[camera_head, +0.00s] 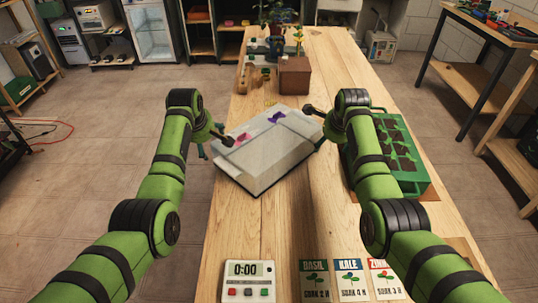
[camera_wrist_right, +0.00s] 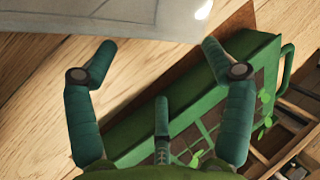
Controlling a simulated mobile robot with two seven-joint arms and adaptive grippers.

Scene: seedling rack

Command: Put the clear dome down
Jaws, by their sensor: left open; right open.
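The clear dome (camera_head: 265,165) is a pale, see-through box set at an angle mid-table, left of the green seedling tray (camera_head: 424,182). It looks to rest on the wood, though its underside is hidden. My left gripper (camera_head: 217,145) is open at the dome's left end. My right gripper (camera_head: 314,111) is open by its right end. In the right wrist view the right gripper (camera_wrist_right: 158,48) has its fingers spread with nothing between them. There the dome's edge (camera_wrist_right: 90,18) lies just beyond the fingertips, and the tray (camera_wrist_right: 262,62) lies below. Left-finger contact cannot be told.
Pink and purple shapes show at the dome's top. A timer (camera_head: 248,280) and seed cards, basil (camera_head: 314,281), kale (camera_head: 350,279) and a third (camera_head: 384,278), lie at the near edge. A brown box (camera_head: 294,76) and plants stand farther back. Bare wood lies in front of the dome.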

